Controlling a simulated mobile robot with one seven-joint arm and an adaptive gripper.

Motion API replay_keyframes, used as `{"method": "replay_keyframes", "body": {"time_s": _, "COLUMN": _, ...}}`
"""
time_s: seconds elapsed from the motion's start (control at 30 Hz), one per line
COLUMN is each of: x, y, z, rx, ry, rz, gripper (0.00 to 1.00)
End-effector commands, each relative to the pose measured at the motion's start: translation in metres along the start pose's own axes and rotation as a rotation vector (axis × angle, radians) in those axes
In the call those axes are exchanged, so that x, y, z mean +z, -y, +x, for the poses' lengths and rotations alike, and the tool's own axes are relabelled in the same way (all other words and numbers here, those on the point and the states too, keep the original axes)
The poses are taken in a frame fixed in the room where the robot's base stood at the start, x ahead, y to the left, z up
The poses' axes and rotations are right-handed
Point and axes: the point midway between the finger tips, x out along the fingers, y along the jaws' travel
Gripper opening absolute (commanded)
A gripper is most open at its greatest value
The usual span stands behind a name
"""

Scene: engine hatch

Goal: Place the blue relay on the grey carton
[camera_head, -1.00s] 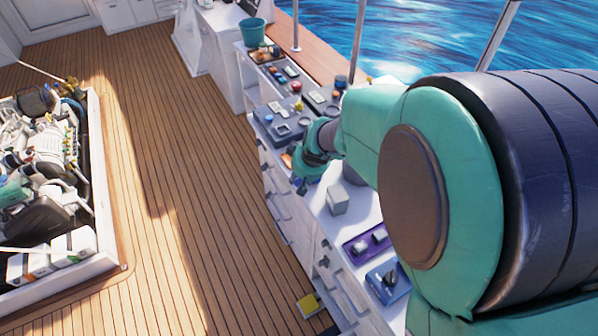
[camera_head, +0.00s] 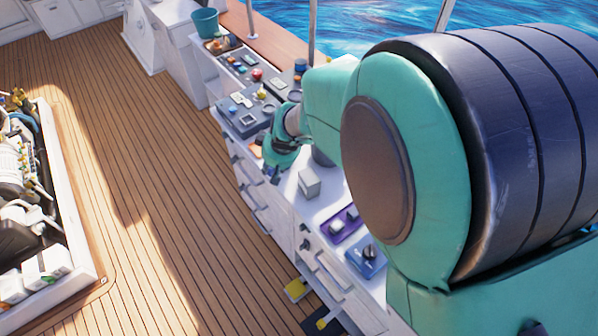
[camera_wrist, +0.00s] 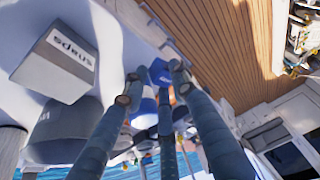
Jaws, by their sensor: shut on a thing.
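The grey carton (camera_head: 309,183) stands on the white counter, just right of my gripper (camera_head: 277,166) in the head view. In the wrist view the grey carton (camera_wrist: 68,53) is a box with a printed label, upper left of my fingers. My gripper (camera_wrist: 157,84) is shut on the blue relay (camera_wrist: 160,72), a small blue piece showing between the fingertips. In the head view only a small dark blue bit shows under the gripper, near the counter's front edge. The fingers hide much of the relay, and its height above the counter is hard to tell.
A purple tray (camera_head: 346,230) and a blue box with a dark knob (camera_head: 367,257) are nearer on the counter. A grey panel (camera_head: 243,119) and a teal bucket (camera_head: 206,22) are farther back. The open engine hatch (camera_head: 72,200) is left, with clear wooden deck (camera_head: 150,160) between.

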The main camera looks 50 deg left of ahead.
Motion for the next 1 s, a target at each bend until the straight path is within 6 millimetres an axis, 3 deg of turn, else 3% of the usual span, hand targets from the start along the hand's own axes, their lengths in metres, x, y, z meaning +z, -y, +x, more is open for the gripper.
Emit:
{"method": "replay_keyframes", "body": {"time_s": 0.27, "x": 0.025, "y": -0.007, "z": -0.033, "rx": -0.001, "ry": 0.000, "rz": 0.035, "gripper": 0.00}}
{"method": "replay_keyframes", "body": {"time_s": 1.0, "x": 0.135, "y": -0.013, "z": -0.129, "rx": -0.005, "ry": 0.004, "rz": 0.169, "gripper": 0.00}}
